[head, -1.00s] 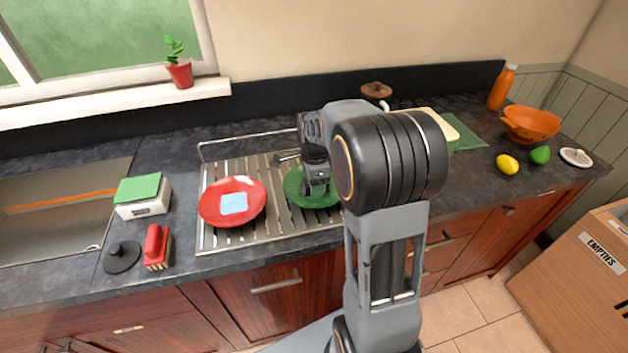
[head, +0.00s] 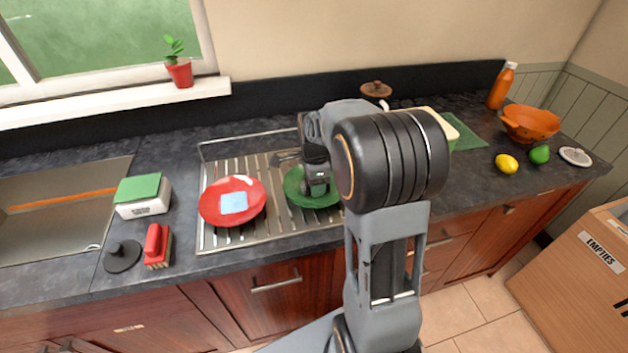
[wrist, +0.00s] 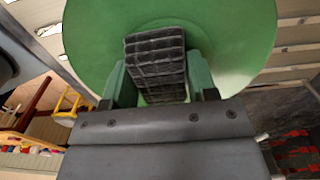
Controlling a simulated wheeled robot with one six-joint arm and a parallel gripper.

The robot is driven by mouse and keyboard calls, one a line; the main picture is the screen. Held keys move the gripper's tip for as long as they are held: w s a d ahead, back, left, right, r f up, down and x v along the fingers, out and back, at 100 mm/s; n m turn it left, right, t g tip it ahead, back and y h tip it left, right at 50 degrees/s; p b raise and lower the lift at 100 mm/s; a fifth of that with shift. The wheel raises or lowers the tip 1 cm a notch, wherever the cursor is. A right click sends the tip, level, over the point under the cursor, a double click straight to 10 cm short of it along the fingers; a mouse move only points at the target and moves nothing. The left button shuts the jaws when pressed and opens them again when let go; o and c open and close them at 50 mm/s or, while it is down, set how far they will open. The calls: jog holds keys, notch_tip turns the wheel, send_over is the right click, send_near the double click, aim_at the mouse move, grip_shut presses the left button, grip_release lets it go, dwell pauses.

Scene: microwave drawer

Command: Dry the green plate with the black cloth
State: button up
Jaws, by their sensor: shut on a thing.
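The green plate (head: 298,193) lies on the right part of the metal drainer, partly hidden by my arm. In the wrist view the green plate (wrist: 232,38) fills the top behind my gripper. My gripper (wrist: 157,82) is shut on the black cloth (wrist: 155,50), a dark quilted block between the two greenish fingers. The cloth is over the plate and appears to be against its face; the exact contact is hard to tell. In the head view my gripper (head: 317,188) points down at the plate, and the cloth there is hard to make out.
A red plate (head: 246,209) with a light blue cloth (head: 233,203) lies left on the drainer (head: 222,240). Further left are a red brush (head: 157,246), a black lid (head: 122,257), a white box (head: 143,206) and the sink (head: 60,225). An orange colander (head: 530,122) stands far right.

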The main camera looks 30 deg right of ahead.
jog(key=shift+w+d+p, duration=0.1)
jog(key=shift+w+p, duration=0.25)
jog(key=shift+w, duration=0.35)
jog(key=shift+s, duration=0.75)
jog(key=shift+w, duration=0.1)
jog(key=shift+w, duration=0.65)
jog(key=shift+s, duration=0.75)
